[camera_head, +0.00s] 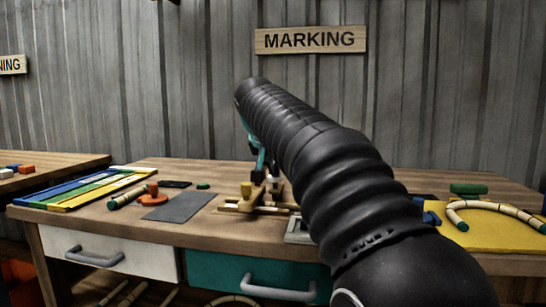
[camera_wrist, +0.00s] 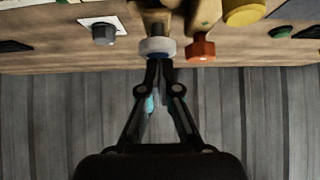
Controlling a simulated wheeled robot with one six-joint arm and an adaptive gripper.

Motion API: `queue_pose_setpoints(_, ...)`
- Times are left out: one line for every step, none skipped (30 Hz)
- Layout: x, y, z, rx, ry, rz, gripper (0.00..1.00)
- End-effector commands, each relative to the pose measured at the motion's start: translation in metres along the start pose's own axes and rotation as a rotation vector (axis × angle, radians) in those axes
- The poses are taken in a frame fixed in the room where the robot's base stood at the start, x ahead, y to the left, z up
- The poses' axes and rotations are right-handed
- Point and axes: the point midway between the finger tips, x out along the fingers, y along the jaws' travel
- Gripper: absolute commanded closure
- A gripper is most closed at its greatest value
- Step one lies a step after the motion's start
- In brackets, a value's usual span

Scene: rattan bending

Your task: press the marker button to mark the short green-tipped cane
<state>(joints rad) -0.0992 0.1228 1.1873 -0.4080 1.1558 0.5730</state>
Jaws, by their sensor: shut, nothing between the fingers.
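My gripper (camera_wrist: 160,64) is shut and empty in the wrist view. Its fingertips lie against the lower edge of a round white-rimmed knob (camera_wrist: 157,46) with some blue on it; I cannot tell whether they touch. An orange-red knob (camera_wrist: 201,48) is just right of it. A grey knob on a white plate (camera_wrist: 103,33) is to the left. Which of these is the marker button is unclear. In the head view, a wooden fixture (camera_head: 252,202) stands on the bench, partly behind my arm. A short cane with a dark green tip (camera_head: 126,197) lies left of it.
A grey mat (camera_head: 181,207) and coloured strips (camera_head: 90,187) lie on the left of the bench (camera_head: 215,233). A curved cane (camera_head: 492,207) rests on a yellow board (camera_head: 486,235) at right. A MARKING sign (camera_head: 310,40) hangs on the wall. My arm hides the bench's middle.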

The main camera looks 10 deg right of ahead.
Motion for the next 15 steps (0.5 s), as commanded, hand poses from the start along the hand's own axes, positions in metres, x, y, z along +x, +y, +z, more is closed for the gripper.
queue_pose_setpoints(0.0011,0.0002,0.0018,0.000,0.001,0.000,1.00)
queue_pose_setpoints(0.0016,0.0002,0.0023,0.000,0.001,0.000,1.00)
queue_pose_setpoints(0.0019,0.0002,0.0028,0.000,0.001,0.000,1.00)
queue_pose_setpoints(0.0021,0.0002,0.0030,0.000,0.001,0.000,1.00)
queue_pose_setpoints(0.0022,0.0002,0.0031,0.000,0.001,0.000,1.00)
queue_pose_setpoints(0.0023,0.0002,0.0031,0.000,0.001,0.000,1.00)
queue_pose_setpoints(0.0022,0.0002,0.0031,0.000,0.001,0.000,1.00)
queue_pose_setpoints(0.0022,0.0002,0.0030,0.000,0.001,-0.001,1.00)
queue_pose_setpoints(0.0022,0.0002,0.0030,0.000,0.001,0.000,1.00)
queue_pose_setpoints(0.0022,0.0002,0.0030,0.000,0.001,-0.001,1.00)
queue_pose_setpoints(0.0022,0.0002,0.0030,0.000,0.001,0.000,1.00)
queue_pose_setpoints(0.0022,0.0002,0.0031,0.000,0.001,0.000,1.00)
queue_pose_setpoints(0.0028,0.0002,0.0036,0.000,0.001,0.000,1.00)
queue_pose_setpoints(0.0040,0.0002,0.0048,0.000,0.000,0.000,1.00)
queue_pose_setpoints(0.0066,0.0002,0.0074,0.000,0.000,0.000,1.00)
